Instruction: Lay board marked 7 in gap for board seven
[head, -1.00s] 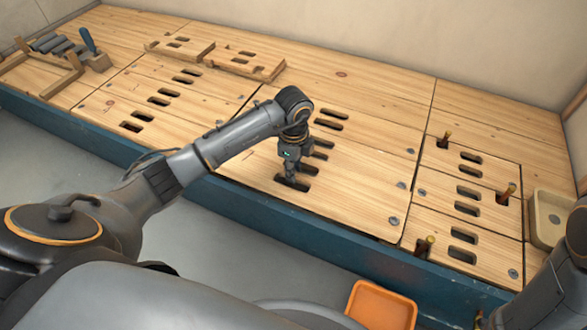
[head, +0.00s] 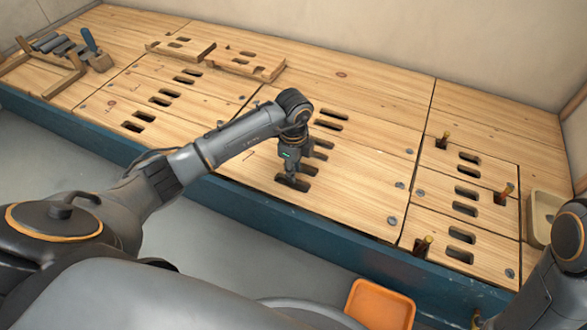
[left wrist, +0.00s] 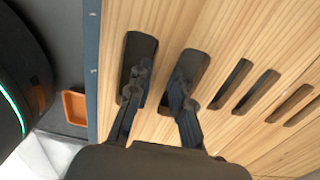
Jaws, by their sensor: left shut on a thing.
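The board in my grip (head: 345,198) is a wide pale wooden board at the front middle of the deck, with two dark hand slots. I cannot read a 7 on it. My left gripper (head: 291,181) points down at it, with one finger in each slot, shut on the strip of wood between them. The fingers also show in the left wrist view (left wrist: 158,95). The board lies about level with its neighbours. A thin dark line runs along its right edge, and I cannot tell whether it is fully seated. My right gripper is out of view.
Slotted boards (head: 463,208) lie to the right, with several upright brass-topped pieces (head: 504,193) by them. Two loose slotted boards (head: 235,62) lie at the back. A wooden rack (head: 62,75) stands at far left. An orange tray (head: 380,305) is below the blue front edge (head: 300,225).

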